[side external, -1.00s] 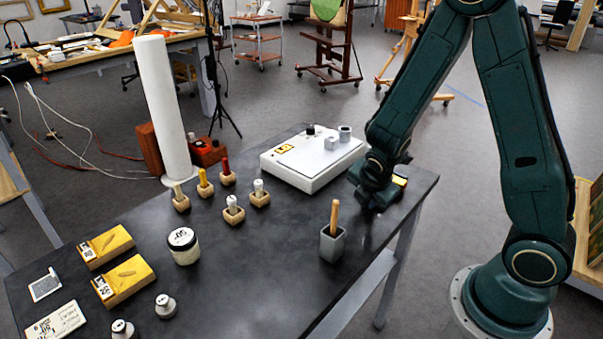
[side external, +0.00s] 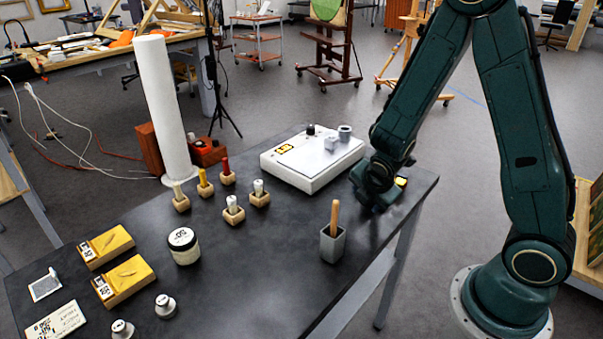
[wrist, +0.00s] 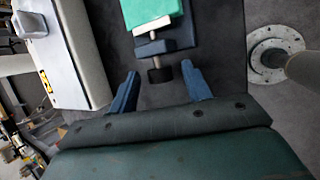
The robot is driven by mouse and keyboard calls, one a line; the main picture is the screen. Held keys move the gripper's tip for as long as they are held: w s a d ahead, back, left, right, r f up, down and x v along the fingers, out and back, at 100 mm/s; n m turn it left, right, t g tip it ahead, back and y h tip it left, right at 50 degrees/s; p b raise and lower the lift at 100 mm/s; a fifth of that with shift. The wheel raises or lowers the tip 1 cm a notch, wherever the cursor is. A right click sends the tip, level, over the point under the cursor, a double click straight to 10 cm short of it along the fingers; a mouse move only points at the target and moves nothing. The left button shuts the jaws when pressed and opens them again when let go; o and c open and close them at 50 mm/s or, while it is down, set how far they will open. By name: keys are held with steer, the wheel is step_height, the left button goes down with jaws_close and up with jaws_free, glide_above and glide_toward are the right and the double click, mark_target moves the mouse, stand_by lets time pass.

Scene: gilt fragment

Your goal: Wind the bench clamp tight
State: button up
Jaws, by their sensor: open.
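The bench clamp shows in the wrist view as a dark blue-grey body (wrist: 150,49) with a short screw and a dark knob (wrist: 161,75) at its near end. A green block (wrist: 150,10) lies at its far end, beside a pale strip. My gripper (wrist: 160,69) is open, with one blue finger on each side of the knob and a visible gap to each. I cannot tell its height over the knob. In the side view my gripper (side external: 376,203) is low over the table's right end and hides most of the clamp.
A white box (side external: 312,165) with fittings on top stands just left of my gripper. A grey pot (side external: 332,243) holding a wooden handle stands nearer the front edge. Small holders, a jar (side external: 184,247) and yellow blocks fill the left. The black table's (side external: 255,275) middle front is clear.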

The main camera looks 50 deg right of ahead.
steer(key=shift+r, duration=0.1)
steer(key=v, duration=1.3)
steer(key=shift+a+r, duration=0.15)
steer(key=shift+r, duration=0.1)
steer(key=shift+s, duration=0.1)
stand_by(0.5)
steer(key=shift+w+a+r+n+g, duration=0.1)
steer(key=shift+w+r+n+g, duration=0.1)
steer(key=shift+w+g, duration=0.65)
steer(key=shift+w+r+n+g, duration=0.15)
steer(key=shift+w+g, duration=0.4)
steer(key=shift+w, duration=0.5)
steer(key=shift+w+a+r+n+g, duration=0.1)
steer(key=shift+w+r+g, duration=0.1)
steer(key=shift+w+g, duration=0.6)
steer(key=shift+f, duration=0.1)
steer(key=x, duration=1.3)
steer(key=shift+w+d+f, duration=0.15)
steer(key=shift+f, duration=0.2)
